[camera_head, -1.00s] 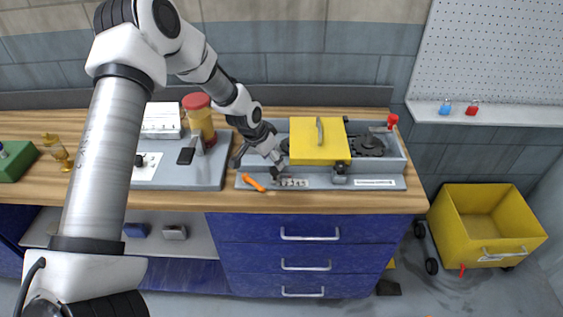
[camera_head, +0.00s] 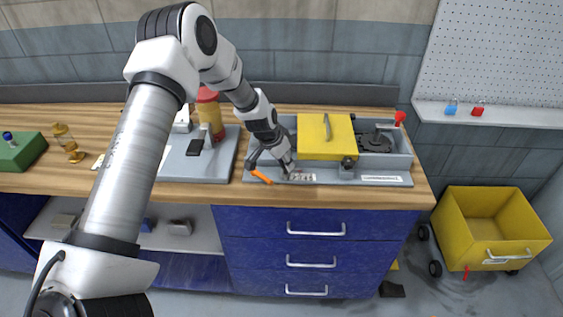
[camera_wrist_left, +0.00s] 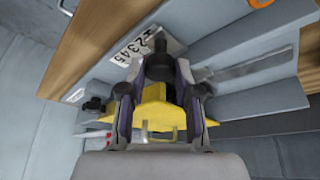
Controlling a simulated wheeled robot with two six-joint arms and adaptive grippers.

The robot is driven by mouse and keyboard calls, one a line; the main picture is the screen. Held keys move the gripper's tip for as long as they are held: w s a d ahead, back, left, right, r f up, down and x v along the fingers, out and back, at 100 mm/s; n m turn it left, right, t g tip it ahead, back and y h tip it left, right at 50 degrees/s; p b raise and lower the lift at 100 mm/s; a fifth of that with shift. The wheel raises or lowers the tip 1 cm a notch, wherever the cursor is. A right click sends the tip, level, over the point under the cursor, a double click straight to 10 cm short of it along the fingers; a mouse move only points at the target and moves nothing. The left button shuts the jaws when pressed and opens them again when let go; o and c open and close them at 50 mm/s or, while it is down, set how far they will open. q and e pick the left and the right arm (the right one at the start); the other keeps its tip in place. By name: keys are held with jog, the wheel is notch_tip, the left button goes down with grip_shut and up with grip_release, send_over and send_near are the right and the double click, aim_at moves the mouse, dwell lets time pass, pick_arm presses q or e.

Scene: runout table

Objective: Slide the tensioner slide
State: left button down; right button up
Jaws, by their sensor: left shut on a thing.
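My left gripper (camera_head: 270,167) is low over the left end of the grey tensioner unit (camera_head: 402,170), beside its number scale (camera_head: 302,177). In the left wrist view the gripper (camera_wrist_left: 164,75) is shut on a dark round knob (camera_wrist_left: 160,68), which I take to be the tensioner slide's. The fingers hide much of it. The number scale (camera_wrist_left: 148,44) lies close beside the fingers, and a grey channel (camera_wrist_left: 240,70) runs off to the right. The slide itself is mostly hidden in the head view. My right gripper is not in view.
A yellow cover (camera_head: 318,146) with a handle stands on the unit, right of my gripper. A dark gear (camera_head: 375,143) and red knob (camera_head: 399,117) are farther right. An orange pointer (camera_head: 261,176) lies at the front left. A red-lidded jar (camera_head: 207,112) stands behind the arm.

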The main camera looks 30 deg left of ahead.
pick_arm(q)
jog(key=shift+w+d+f+b, duration=0.35)
jog(key=shift+d+f+b, duration=0.1)
jog(key=shift+d, duration=0.15)
jog(key=shift+w+d+r, duration=0.1)
jog(key=shift+d+r, duration=0.15)
jog(key=shift+r, duration=0.1)
jog(key=c, duration=1.1)
grip_release()
jog(key=shift+o, duration=1.4)
jog(key=shift+w+a, duration=0.15)
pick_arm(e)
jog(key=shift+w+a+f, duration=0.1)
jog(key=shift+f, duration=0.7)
